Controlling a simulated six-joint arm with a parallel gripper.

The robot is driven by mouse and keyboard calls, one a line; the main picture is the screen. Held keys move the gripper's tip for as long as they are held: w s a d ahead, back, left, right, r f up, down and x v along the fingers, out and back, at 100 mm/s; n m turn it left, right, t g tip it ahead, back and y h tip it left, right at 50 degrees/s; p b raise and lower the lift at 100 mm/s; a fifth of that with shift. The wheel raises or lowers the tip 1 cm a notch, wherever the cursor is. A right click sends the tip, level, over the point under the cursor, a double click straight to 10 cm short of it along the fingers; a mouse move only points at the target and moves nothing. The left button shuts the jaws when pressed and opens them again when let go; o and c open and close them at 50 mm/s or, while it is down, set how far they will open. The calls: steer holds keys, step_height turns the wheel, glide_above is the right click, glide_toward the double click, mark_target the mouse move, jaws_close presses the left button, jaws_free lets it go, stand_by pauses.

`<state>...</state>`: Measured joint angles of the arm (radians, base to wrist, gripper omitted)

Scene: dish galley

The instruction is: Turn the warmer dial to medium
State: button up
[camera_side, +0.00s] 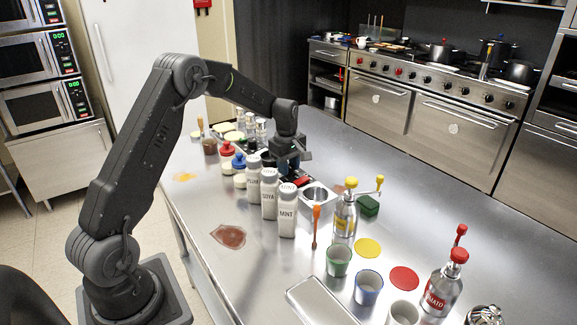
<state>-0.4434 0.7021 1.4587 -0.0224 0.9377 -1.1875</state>
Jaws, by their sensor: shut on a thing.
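My gripper (288,166) points down beside a low steel unit with a round well (326,190), which looks like the warmer. The jaws are shut at the unit's far left end, behind the white shaker bottles. The dial is hidden by my gripper and the bottles, so its setting cannot be read. A small red part (302,181) shows just below my gripper, at the left of the well.
White shaker bottles, one marked MINT (288,215), stand close in front of my gripper. Cups (338,260) stand nearer. The bench's left front is mostly clear except for a brown stain (229,236).

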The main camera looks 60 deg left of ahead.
steer(key=m, duration=0.4)
steer(key=shift+a+m, duration=0.1)
steer(key=shift+m, duration=2.2)
steer(key=o, duration=0.9)
steer(key=shift+r, duration=0.1)
steer(key=r, duration=1.3)
steer(key=shift+s+a+r, duration=0.2)
steer(key=shift+s+r, duration=0.05)
steer(key=shift+r, duration=0.05)
